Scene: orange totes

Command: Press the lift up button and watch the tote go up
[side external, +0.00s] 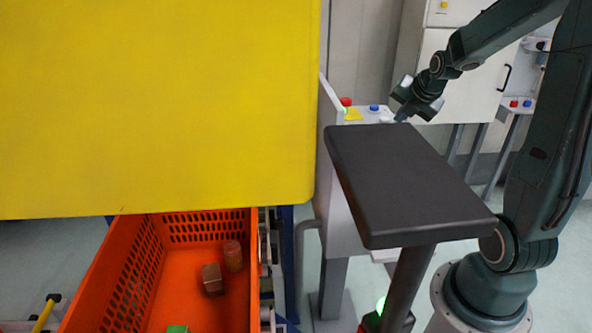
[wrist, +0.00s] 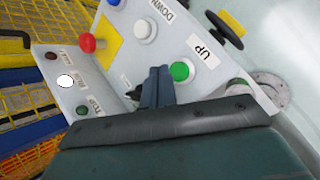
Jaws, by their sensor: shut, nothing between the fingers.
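The control panel (wrist: 120,60) fills the middle of the wrist view. Its green button (wrist: 180,71) is beside the UP label (wrist: 200,49). A white button (wrist: 146,30) is near the DOWN label. My gripper (wrist: 157,72) is shut and empty, its fingertips over the panel just left of the green button; I cannot tell whether they touch the panel. In the side view my gripper (side external: 402,116) is at the panel's right end, and the green button is hidden there. The orange tote (side external: 130,265) is low at the left, its upper part behind a yellow panel.
A red mushroom button (wrist: 87,42) sits on a yellow plate, with a blue button near it. The large yellow panel (side external: 160,100) covers the left of the side view. A dark flat plate (side external: 410,180) stands in front of the control panel. Small blocks (side external: 213,280) lie in the tote.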

